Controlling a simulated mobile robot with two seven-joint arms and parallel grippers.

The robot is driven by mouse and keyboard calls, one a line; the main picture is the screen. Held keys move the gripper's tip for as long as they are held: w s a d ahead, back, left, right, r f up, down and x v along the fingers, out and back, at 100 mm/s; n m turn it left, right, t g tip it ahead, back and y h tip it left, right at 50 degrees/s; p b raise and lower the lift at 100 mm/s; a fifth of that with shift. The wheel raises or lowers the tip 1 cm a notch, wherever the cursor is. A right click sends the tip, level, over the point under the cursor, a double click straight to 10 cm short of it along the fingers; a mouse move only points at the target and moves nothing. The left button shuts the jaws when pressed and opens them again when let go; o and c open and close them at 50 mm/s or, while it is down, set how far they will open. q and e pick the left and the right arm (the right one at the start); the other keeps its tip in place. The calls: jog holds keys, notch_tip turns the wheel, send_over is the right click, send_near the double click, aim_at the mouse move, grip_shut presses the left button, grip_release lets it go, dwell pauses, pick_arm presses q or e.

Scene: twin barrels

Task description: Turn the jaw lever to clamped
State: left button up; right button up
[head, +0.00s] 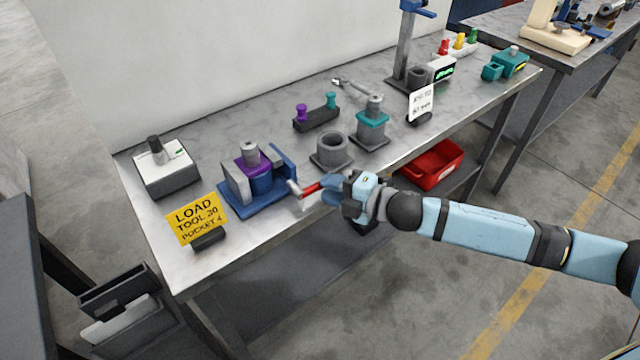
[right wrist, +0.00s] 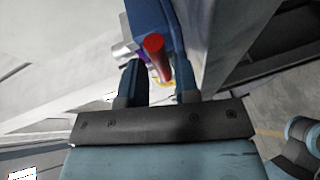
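The jaw lever (head: 310,189), a red grip on a silver hub, sticks out from the right side of a blue vise (head: 250,203). The vise has grey and blue jaws around a purple tool holder (head: 258,170) standing upright. My right gripper (head: 328,190) is at the lever's outer end. In the right wrist view, the red lever (right wrist: 155,45) shows between and beyond the two fingers (right wrist: 158,80), with gaps on both sides. The fingers are open, and I see no clear contact. My left gripper is in neither view.
A yellow "LOAD TOOL 20 POCKET 4" sign (head: 197,219) stands at the front left of the bench (head: 285,233). A grey box with a black knob (head: 166,168) is behind it. A grey cup (head: 332,150) and a teal-collared holder (head: 371,125) stand close behind my right gripper.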

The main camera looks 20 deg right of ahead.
jog(key=shift+x, duration=1.35)
grip_shut()
jog(key=shift+r+p, duration=0.45)
jog(key=shift+p, duration=0.7)
jog(key=shift+n+p, duration=0.4)
jog(key=shift+p, duration=0.05)
jog(key=shift+f, duration=0.15)
grip_release()
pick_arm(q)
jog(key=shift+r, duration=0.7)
